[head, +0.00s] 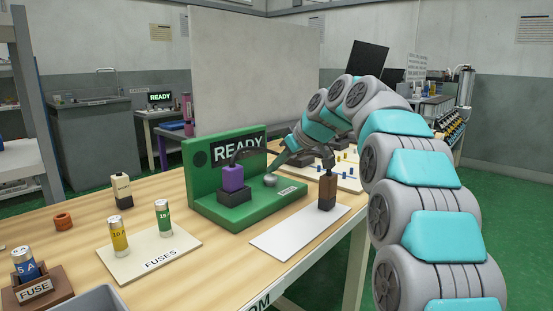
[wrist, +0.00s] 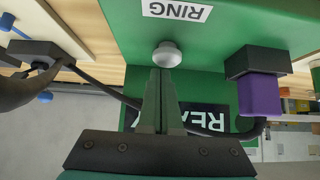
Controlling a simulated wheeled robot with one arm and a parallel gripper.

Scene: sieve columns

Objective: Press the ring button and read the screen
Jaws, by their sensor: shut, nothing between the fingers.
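The green tester (head: 200,190) stands on the wooden table, and its dark screen (head: 238,146) reads "READY". The round grey ring button (head: 270,180) sits on its base; in the wrist view the button (wrist: 167,55) is next to the "RING" label (wrist: 174,9). My gripper (head: 270,172) is shut and empty, its tips right at the button's edge in the wrist view (wrist: 164,72). I cannot tell whether they touch it. In the wrist view the screen (wrist: 217,118) is upside down and partly hidden by my fingers and a cable.
A purple block (head: 232,179) stands in a black socket beside the button, with a black cable arching from it. A brown-black plug (head: 327,188) stands on a white mat (head: 285,238). Several fuses stand at left, two on the fuse board (head: 145,262). The table front is partly clear.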

